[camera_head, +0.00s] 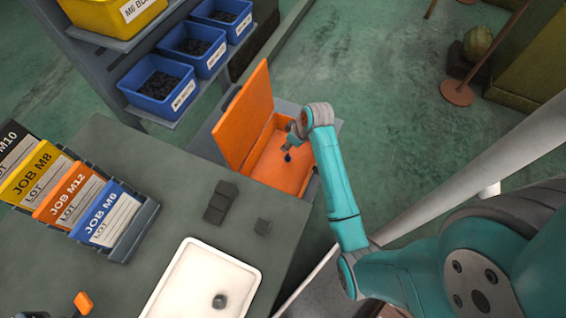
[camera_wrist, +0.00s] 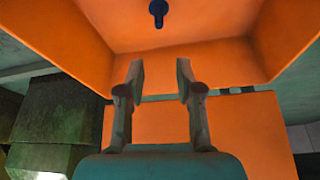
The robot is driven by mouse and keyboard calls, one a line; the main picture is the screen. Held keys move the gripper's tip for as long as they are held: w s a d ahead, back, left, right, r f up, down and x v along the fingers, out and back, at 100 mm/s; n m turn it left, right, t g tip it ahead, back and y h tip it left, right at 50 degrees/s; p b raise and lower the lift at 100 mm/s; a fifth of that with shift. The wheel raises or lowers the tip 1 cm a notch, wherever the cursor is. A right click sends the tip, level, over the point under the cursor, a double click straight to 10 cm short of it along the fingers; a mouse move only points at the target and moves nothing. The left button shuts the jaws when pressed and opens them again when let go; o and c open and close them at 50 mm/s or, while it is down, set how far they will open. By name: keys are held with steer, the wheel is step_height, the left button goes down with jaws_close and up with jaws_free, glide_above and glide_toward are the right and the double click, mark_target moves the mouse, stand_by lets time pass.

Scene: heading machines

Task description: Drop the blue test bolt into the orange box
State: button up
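The orange box (camera_head: 270,171) is open, with its orange lid (camera_head: 246,115) raised on the left side. My gripper (camera_head: 290,145) is over the box, pointing into it. In the wrist view the two fingers of my gripper (camera_wrist: 160,78) are spread apart with nothing between them. The blue test bolt (camera_head: 288,157) shows below the gripper against the orange inside. In the wrist view the blue bolt (camera_wrist: 158,12) is beyond the fingertips, apart from them. I cannot tell whether it touches the box floor. The box's inside (camera_wrist: 190,35) surrounds it in that view.
A grey bench (camera_head: 170,190) holds job card holders (camera_head: 85,200), a white tray (camera_head: 200,285) with a dark part, and small dark blocks (camera_head: 220,202). A shelf with blue bins (camera_head: 160,85) and a yellow bin (camera_head: 112,15) stands behind. Open green floor (camera_head: 360,60) lies at the back right.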

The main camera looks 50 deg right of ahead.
steer(key=v, duration=1.2)
stand_by(0.6)
